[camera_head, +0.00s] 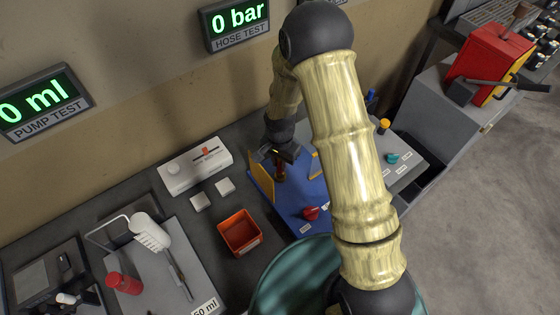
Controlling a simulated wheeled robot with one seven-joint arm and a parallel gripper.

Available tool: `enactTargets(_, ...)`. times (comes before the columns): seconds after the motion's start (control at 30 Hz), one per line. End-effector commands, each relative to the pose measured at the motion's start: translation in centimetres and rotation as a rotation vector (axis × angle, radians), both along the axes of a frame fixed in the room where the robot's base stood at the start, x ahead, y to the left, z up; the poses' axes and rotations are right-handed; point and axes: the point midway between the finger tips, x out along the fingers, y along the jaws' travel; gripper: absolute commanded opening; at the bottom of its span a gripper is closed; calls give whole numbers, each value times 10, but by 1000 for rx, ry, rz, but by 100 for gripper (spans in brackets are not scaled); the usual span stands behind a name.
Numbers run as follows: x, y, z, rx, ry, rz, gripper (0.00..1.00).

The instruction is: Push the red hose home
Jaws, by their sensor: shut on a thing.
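My gripper (281,160) is over the back part of a blue board (289,206) on the bench. It is shut on a small, dark reddish-brown upright piece (280,173), which looks like the red hose's end, though it is small and shaded. I cannot tell how deep this piece sits or whether it touches a fitting. A red knob-like part (311,213) lies nearer the front of the board, with a white label beside it. My arm hides the board's right part.
Yellow plates stand on the board beside my gripper, the left one (262,180) close to it. An orange bin (239,232) and a white gauge box (195,164) are to the left. The hose test display (238,22) reads 0 bar. A teal drum (290,282) stands in front.

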Motion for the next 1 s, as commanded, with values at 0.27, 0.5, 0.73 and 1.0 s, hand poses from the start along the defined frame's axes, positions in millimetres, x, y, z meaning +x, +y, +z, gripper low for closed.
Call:
enactTargets(0.27,0,0,0,0,0,1,0)
enactTargets(0.5,0,0,-2,-1,-1,2,0)
enactTargets(0.73,0,0,-3,-1,-1,2,0)
enactTargets(1.0,0,-1,-7,-1,-1,1,0)
